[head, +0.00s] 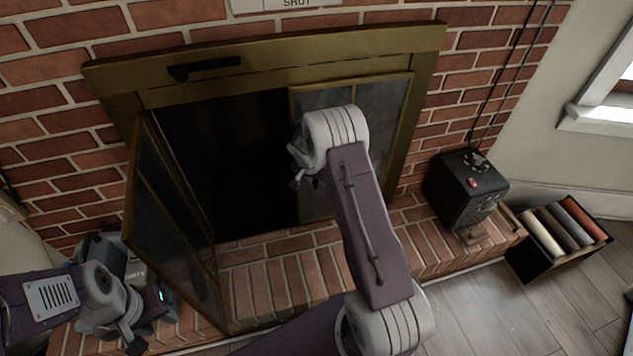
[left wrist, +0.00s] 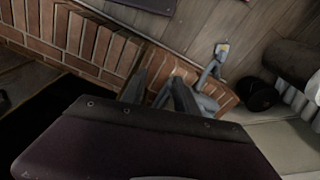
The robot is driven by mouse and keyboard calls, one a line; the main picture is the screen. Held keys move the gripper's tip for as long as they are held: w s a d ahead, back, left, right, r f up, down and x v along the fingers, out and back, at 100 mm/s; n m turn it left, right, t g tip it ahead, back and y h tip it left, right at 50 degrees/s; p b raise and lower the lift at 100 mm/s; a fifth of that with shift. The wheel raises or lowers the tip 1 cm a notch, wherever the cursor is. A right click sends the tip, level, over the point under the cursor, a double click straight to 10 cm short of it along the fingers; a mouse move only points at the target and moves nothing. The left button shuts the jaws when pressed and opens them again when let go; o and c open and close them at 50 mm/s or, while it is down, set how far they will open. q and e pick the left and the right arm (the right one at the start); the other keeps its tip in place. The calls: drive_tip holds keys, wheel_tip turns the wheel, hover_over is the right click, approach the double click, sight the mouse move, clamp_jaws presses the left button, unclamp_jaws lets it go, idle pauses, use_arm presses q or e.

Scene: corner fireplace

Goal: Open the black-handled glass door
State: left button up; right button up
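The brass-framed glass door (head: 172,225) on the left of the fireplace stands swung outward over the brick hearth. The right glass panel (head: 385,95) sits in the frame, partly hidden by my right arm. No black handle is clear on either door. A black handle (head: 205,68) shows on the brass top of the surround. My left gripper (head: 132,328) is low at the left, beside the open door's outer side; its fingers are apart in the left wrist view (left wrist: 160,88). My right gripper (head: 298,178) is in front of the fireplace opening, its fingers mostly hidden by its wrist.
The brick hearth (head: 285,275) runs below the fireplace. A black box with a red light (head: 465,188) stands on its right end. The floor (head: 480,315) in front is clear there.

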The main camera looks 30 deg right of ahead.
clamp_jaws()
idle(1.4)
